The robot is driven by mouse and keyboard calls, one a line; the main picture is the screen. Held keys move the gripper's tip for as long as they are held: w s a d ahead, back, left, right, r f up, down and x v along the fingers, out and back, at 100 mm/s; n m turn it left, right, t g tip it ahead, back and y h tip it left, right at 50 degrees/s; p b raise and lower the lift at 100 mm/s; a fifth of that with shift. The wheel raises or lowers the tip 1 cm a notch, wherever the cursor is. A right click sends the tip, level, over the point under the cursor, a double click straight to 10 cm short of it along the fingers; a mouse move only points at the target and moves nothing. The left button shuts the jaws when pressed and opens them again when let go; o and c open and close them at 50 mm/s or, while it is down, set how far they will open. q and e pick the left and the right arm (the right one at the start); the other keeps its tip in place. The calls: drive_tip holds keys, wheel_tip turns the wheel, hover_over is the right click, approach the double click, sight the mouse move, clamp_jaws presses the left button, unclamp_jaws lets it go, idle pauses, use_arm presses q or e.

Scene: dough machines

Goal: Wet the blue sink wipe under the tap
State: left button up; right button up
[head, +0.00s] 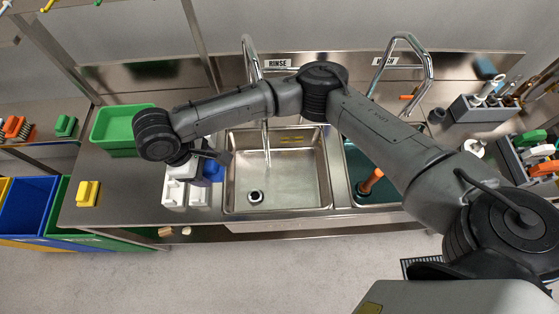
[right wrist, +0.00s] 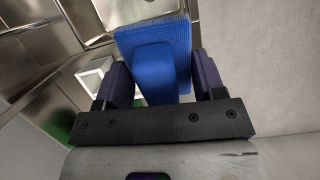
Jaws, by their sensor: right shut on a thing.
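The blue sink wipe (head: 213,171) is at the left edge of the left basin, beside white holders. My right gripper (head: 210,156) reaches it from above left. In the right wrist view my right gripper (right wrist: 160,88) is shut on the wipe's smooth blue grip, with the wipe's textured pad (right wrist: 160,35) beyond the fingers. The chrome tap (head: 250,60) marked RINSE stands behind the left basin (head: 245,190), to the right of the wipe. A thin pale vertical line hangs below the tap; I cannot tell whether it is water or spout. My left gripper is not in view.
White holders (head: 173,193) stand on the counter left of the basin. A green tub (head: 110,125) and yellow block (head: 88,194) are further left. A second tap (head: 425,70) and a basin with an orange-handled tool (head: 371,180) are right.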

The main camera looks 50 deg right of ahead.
drive_tip(key=s+d+f+n+t+h+p, duration=0.2)
drive_tip(key=d+f+n+p, duration=0.1)
drive_tip(key=f+n, duration=0.25)
drive_tip(key=s+d+f+n+t+h+p, duration=0.1)
drive_tip(key=d+f+n+t+h+p, duration=0.1)
drive_tip(key=d+f+n, duration=0.3)
use_arm(q)
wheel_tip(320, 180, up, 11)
drive_tip(key=p, duration=0.5)
use_arm(e)
drive_tip(key=s+d+f+n+t+y, duration=0.2)
drive_tip(key=s+d+f+n+t, duration=0.35)
drive_tip(key=s+n, duration=0.4)
use_arm(q)
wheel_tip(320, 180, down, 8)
drive_tip(key=b, duration=0.8)
use_arm(e)
drive_tip(key=w+d+f+t, duration=0.1)
drive_tip(key=w+d, duration=0.5)
drive_tip(key=w, duration=0.6)
drive_tip(key=shift+w+f, duration=0.25)
drive_tip(key=shift+f, duration=0.3)
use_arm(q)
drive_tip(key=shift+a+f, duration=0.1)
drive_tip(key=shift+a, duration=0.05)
use_arm(e)
drive_tip(key=shift+d, duration=0.1)
